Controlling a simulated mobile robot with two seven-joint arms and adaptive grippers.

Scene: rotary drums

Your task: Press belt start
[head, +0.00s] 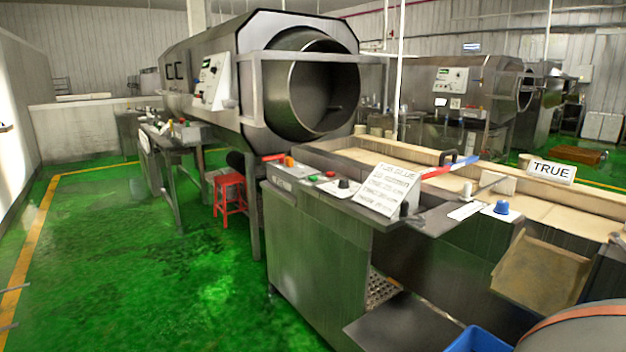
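A steel control cabinet (318,255) stands in the middle of the head view. On its sloped top are a green button (313,178), a red button (330,174), an orange button (289,161) and a black knob (343,183). A blue knob (501,207) sits on a white plate further right. The small labels are too blurred to read, so I cannot tell which control is belt start. A tan conveyor belt (540,212) runs behind the controls. Neither of my grippers is in view.
A white text sign (388,190) and a "TRUE" sign (551,171) stand by the belt. A large rotary drum (318,88) is behind. A red stool (229,194) stands left of the cabinet. A blue bin (478,340) is at the bottom. Green floor (150,270) is open at left.

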